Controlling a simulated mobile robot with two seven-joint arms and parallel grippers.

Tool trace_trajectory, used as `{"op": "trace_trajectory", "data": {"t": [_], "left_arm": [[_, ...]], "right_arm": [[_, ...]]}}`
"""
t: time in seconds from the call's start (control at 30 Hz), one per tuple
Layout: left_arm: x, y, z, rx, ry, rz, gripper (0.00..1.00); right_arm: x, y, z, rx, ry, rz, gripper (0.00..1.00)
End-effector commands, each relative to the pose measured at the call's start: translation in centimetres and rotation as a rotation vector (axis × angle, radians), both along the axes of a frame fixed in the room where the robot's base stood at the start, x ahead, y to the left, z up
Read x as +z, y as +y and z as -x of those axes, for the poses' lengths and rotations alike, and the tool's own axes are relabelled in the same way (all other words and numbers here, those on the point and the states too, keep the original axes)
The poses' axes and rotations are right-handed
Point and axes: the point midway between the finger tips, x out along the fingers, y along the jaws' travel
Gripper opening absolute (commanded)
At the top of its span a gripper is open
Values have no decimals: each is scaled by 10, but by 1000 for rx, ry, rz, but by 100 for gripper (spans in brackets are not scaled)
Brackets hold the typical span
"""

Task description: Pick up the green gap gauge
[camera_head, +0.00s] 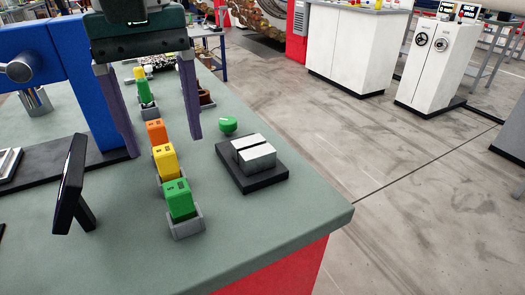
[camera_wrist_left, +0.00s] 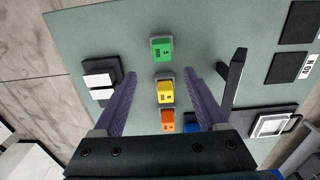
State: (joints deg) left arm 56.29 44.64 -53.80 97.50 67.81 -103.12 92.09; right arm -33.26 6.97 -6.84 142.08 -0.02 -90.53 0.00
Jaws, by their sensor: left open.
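The green gap gauge (camera_head: 179,200) is a green block with small dark marks, seated upright in a grey holder (camera_head: 187,228) nearest the bench's front edge. In the left wrist view the green gauge (camera_wrist_left: 161,49) is at the top middle, beyond my fingertips. My left gripper (camera_head: 163,143) is open, its two purple fingers pointing down over the row of gauges, behind the green one. In the left wrist view its fingers (camera_wrist_left: 161,75) lie either side of the yellow gauge (camera_wrist_left: 165,92), with nothing held. My right gripper is not in view.
Yellow (camera_head: 166,162) and orange (camera_head: 156,133) gauges stand in holders behind the green one. A black base with silver blocks (camera_head: 256,155) and a green knob (camera_head: 228,124) are to the right. A dark upright tablet (camera_head: 71,185) is left. The front bench corner is clear.

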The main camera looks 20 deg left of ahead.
Motion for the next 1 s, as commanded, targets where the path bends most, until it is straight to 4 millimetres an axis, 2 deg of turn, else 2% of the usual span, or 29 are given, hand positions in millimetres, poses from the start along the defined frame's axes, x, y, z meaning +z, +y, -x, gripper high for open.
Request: {"op": "trace_trajectory", "data": {"t": [0.2,0.43,0.7,1.0], "left_arm": [[-32,1,1,7,4,-2,75],[-53,-2,3,3,2,-2,75],[-92,-6,9,4,1,-2,75],[-96,-6,9,3,-1,-2,73]], "right_arm": [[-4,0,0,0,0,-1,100],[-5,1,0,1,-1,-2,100],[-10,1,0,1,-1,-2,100],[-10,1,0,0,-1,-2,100]]}}
